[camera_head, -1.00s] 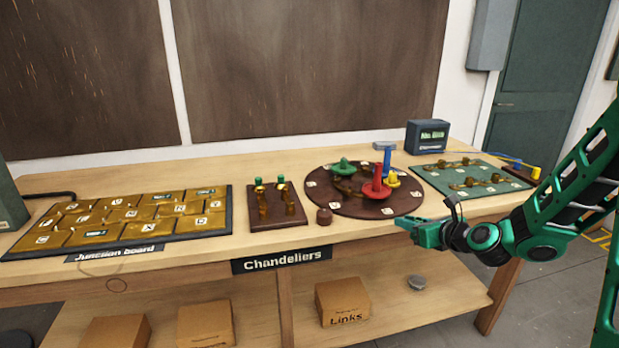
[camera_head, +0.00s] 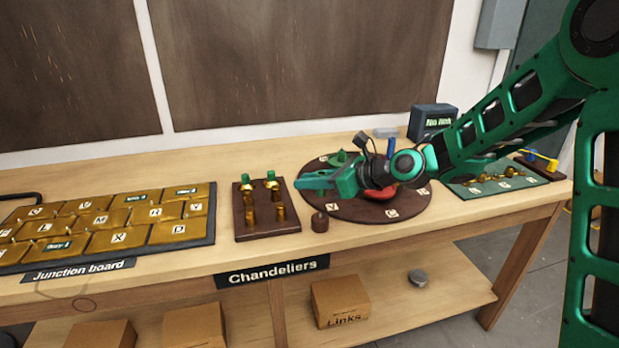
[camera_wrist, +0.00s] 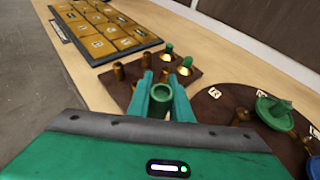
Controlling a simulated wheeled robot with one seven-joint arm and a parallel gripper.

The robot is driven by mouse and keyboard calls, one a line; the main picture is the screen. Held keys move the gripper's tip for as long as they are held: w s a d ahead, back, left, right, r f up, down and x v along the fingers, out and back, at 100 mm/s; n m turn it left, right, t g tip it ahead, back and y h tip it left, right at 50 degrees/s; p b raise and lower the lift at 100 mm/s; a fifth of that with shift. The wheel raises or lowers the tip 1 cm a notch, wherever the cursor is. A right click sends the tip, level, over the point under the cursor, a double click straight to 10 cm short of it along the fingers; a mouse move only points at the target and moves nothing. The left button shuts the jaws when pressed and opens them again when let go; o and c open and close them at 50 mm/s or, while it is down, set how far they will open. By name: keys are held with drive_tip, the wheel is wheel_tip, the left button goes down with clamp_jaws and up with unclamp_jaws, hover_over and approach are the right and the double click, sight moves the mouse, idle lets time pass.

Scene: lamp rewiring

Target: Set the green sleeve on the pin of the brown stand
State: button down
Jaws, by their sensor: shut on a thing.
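My gripper (camera_head: 302,180) is shut on the green sleeve. In the wrist view the sleeve (camera_wrist: 160,92) is a short ring with its round opening facing the camera, between the two green fingertips (camera_wrist: 162,88). In the head view I cannot tell it from the fingers.
A brown board (camera_head: 242,228) with brass posts and green-topped pieces lies left of my gripper. A round brown disc (camera_head: 395,211) with red and green pieces lies beneath my forearm. The gold-tiled junction board (camera_head: 212,232) is further left.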

drive_tip(key=shift+a+f, duration=0.1)
drive_tip(key=shift+f, duration=2.9)
drive_tip(key=shift+f, duration=0.5)
drive_tip(key=c, duration=1.5)
unclamp_jaws()
drive_tip(key=v, duration=1)
drive_tip(key=shift+s+d, duration=0.25)
drive_tip(key=shift+d, duration=0.1)
